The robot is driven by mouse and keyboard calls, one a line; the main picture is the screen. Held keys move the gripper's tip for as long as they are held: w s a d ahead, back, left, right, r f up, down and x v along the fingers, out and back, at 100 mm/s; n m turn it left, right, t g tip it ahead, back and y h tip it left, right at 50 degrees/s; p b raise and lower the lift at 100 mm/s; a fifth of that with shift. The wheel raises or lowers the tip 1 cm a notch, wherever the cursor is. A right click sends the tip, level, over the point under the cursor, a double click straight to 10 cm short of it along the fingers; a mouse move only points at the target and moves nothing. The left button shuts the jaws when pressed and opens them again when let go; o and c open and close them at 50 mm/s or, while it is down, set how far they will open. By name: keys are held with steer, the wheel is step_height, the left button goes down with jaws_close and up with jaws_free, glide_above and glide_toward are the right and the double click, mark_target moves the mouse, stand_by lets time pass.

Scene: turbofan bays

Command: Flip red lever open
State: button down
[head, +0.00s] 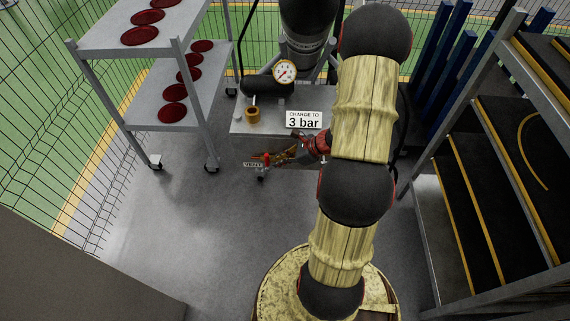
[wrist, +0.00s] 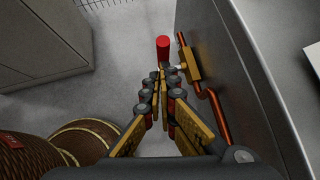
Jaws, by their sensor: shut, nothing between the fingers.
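The red lever (wrist: 163,48) stands just beyond my fingertips in the wrist view, beside a brass valve body (wrist: 193,66) on a copper pipe (wrist: 214,108). It shows small in the head view (head: 267,158), at the front of the grey unit, near a tag that seems to read VENT (head: 253,164). My gripper (wrist: 164,74) is shut and empty, its tips close to the lever's lower end; I cannot tell whether they touch it. In the head view my gripper (head: 274,159) reaches in from the right and partly covers the valve.
The grey unit (head: 242,127) carries a pressure gauge (head: 284,72) and a "CHARGE TO 3 bar" sign (head: 304,120). A rack with red discs (head: 172,113) stands left, and a shelving frame (head: 465,208) stands right. The floor (head: 180,225) at front left is clear.

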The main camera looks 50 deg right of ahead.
stand_by(0.4)
steer(key=shift+w+a+r+g+h+p, duration=0.2)
steer(key=shift+r+g+h+p, duration=0.1)
steer(key=shift+p, duration=0.35)
